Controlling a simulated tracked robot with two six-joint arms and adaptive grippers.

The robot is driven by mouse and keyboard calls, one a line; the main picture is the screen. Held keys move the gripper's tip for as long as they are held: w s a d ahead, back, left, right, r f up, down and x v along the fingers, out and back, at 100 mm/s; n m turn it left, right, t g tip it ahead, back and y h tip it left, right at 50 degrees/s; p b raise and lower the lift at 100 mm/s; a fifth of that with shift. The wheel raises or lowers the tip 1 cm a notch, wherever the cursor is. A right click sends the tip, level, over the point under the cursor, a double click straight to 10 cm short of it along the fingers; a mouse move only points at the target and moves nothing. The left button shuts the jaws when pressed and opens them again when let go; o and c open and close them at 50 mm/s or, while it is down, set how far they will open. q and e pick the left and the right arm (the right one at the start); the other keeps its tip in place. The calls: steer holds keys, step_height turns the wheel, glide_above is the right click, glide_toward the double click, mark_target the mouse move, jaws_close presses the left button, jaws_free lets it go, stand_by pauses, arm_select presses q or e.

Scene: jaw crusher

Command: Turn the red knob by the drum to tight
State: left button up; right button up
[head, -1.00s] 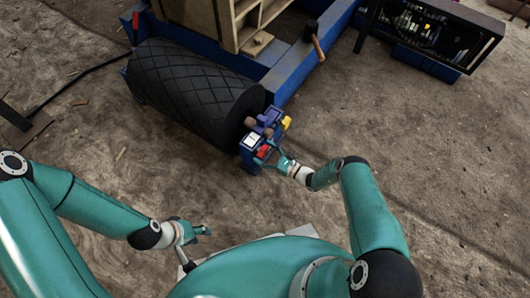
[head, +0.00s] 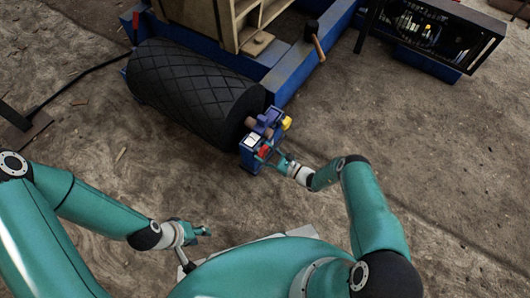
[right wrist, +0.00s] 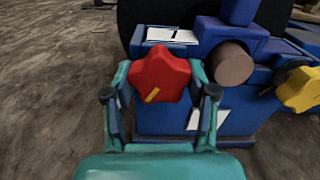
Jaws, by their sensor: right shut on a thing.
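The red knob (right wrist: 160,74) is star-shaped, with a yellow mark that points down and left in the right wrist view. It sits on the blue housing (right wrist: 160,119) at the end of the black drum (head: 190,85); a small part of the knob shows in the head view (head: 264,152). My right gripper (right wrist: 161,85) is shut on the knob, one finger on each side. A white plate with a dark mark (right wrist: 172,36) lies behind the knob. My left gripper (head: 203,231) hangs low, away from the housing; its jaw opening is unclear.
A yellow knob (right wrist: 300,90) and a brown round end (right wrist: 233,63) sit to the right of the red knob. A blue frame (head: 300,68) with a mallet (head: 314,38) on it stands behind. Open dirt floor lies to the right.

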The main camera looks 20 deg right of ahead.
steer(key=o, duration=1.2)
steer(key=v, duration=1.2)
steer(key=shift+d, duration=0.1)
steer(key=shift+w, duration=0.1)
